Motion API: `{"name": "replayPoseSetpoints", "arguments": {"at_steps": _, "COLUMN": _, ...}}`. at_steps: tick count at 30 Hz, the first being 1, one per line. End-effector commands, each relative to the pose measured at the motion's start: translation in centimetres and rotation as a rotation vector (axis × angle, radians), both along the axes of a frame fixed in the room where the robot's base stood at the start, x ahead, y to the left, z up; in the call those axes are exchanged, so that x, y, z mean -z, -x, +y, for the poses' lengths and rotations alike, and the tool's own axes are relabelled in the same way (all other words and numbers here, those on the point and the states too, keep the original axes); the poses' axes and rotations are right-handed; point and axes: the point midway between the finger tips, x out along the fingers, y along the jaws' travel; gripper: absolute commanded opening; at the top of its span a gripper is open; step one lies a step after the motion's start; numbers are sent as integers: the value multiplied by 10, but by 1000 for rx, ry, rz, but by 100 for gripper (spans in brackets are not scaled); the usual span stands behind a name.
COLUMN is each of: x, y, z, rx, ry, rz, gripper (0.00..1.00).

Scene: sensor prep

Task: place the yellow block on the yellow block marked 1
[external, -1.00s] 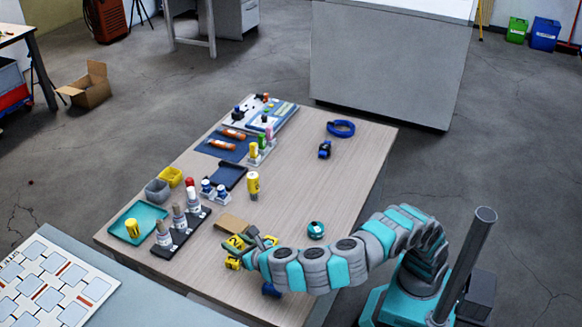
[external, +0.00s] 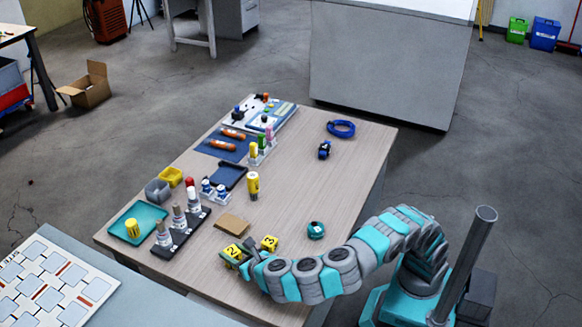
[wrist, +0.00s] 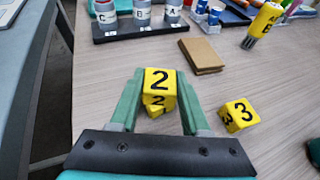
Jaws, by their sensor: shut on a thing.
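A yellow block marked 2 (wrist: 160,81) is between the two green fingers of my gripper (wrist: 159,106), which is shut on it. The same block shows in the external view (external: 231,252), near the front edge of the table. Part of another yellow block (wrist: 155,113) shows just below the held block; its number is hidden. I cannot tell whether the two touch. A yellow block marked 3 (wrist: 238,115) lies on the table to the right of my gripper and also shows in the external view (external: 269,243). I cannot read a block marked 1.
A brown flat block (wrist: 201,55) lies beyond the yellow blocks. A dark rack (external: 181,233) of bottles, a teal tray (external: 151,216) and a yellow bottle (external: 253,185) stand farther off. A teal roll (external: 316,230) lies near my arm. The table's right middle is clear.

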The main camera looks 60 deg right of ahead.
Motion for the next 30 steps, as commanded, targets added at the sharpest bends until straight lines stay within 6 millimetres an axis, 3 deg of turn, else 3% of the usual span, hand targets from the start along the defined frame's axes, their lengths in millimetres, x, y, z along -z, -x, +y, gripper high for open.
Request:
{"name": "replayPoseSetpoints", "arguments": {"at_steps": 4, "x": 4, "y": 0, "z": 0, "rx": 0, "ry": -1, "rz": 0, "gripper": 0}}
{"name": "replayPoseSetpoints", "arguments": {"at_steps": 5, "x": 3, "y": 0, "z": 0, "rx": 0, "ry": -1, "rz": 0, "gripper": 49}}
{"name": "replayPoseSetpoints", "arguments": {"at_steps": 12, "x": 3, "y": 0, "z": 0, "rx": 0, "ry": 0, "rz": 0, "gripper": 76}}
{"name": "replayPoseSetpoints", "arguments": {"at_steps": 24, "x": -4, "y": 1, "z": 0, "rx": 0, "ry": 1, "rz": 0, "gripper": 76}}
{"name": "replayPoseSetpoints", "arguments": {"at_steps": 30, "x": -15, "y": 33, "z": 16, "rx": -3, "ry": -4, "rz": -2, "gripper": 76}}
